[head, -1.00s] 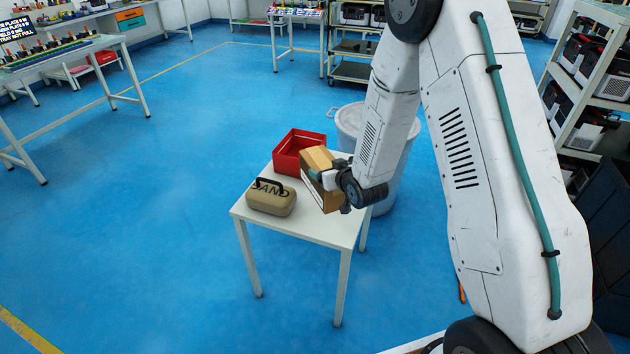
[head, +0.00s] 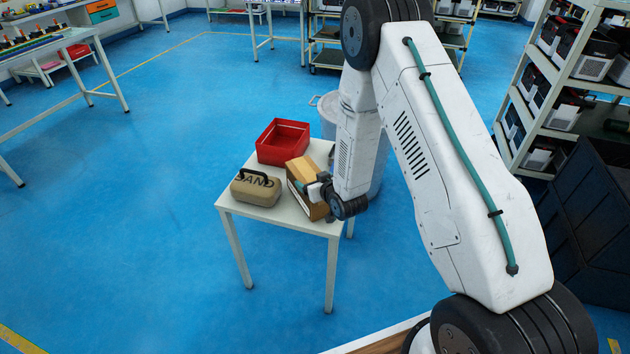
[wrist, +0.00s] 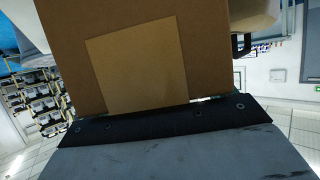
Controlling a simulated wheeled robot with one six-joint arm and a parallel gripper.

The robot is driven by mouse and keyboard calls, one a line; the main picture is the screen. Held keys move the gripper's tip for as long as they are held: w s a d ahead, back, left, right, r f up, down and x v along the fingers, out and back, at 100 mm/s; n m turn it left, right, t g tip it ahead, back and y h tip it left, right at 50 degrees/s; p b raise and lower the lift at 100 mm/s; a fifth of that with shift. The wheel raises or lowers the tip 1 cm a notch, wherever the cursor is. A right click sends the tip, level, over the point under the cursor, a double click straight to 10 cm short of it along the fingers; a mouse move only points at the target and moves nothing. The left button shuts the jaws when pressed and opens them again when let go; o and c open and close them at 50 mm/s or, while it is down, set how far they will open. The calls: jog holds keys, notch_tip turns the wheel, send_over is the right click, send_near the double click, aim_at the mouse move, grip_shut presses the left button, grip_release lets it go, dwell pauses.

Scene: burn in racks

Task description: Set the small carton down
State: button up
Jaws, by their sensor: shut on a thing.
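The small carton (head: 300,176) is a brown box with a lighter tan top. My gripper (head: 318,189) is shut on it from the right side, at the right part of a small white table (head: 268,214). The carton is tilted in the head view, and I cannot tell whether its lower edge touches the tabletop. In the wrist view the carton (wrist: 140,60) fills the upper middle, with a pale square patch on its face, close against the dark gripper edge (wrist: 150,118).
A pale round barrel (head: 327,115) is behind the table. Shelves (head: 560,85) stand at the right. Open blue floor lies to the left.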

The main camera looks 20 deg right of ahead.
jog(key=o, duration=2)
jog(key=shift+f, duration=0.1)
jog(key=shift+c, duration=0.2)
jog(key=shift+s+r, duration=0.25)
jog(key=shift+s, duration=0.05)
jog(key=v, duration=1.1)
jog(key=shift+s, duration=0.25)
